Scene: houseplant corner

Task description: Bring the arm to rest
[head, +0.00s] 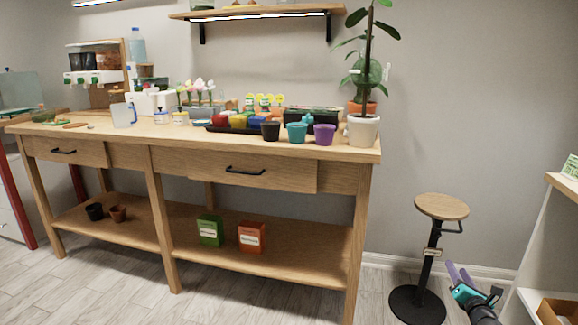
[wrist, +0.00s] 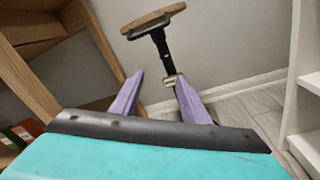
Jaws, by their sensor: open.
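My gripper (head: 459,273) shows at the lower right of the head view, with purple fingers and a teal body. It is in the gap between the stool (head: 443,207) and the white shelf unit at the right. In the wrist view my gripper (wrist: 158,95) has its two purple fingers spread apart with nothing between them. The stool (wrist: 155,22), with a wooden seat and black post, stands beyond the fingertips in that view.
A wooden workbench (head: 240,172) holds pots, plants and dispensers. Its lower shelf carries a green box (head: 210,231) and an orange box (head: 251,237). A white shelf unit (head: 540,235) stands at the right edge. Floor between bench and stool is clear.

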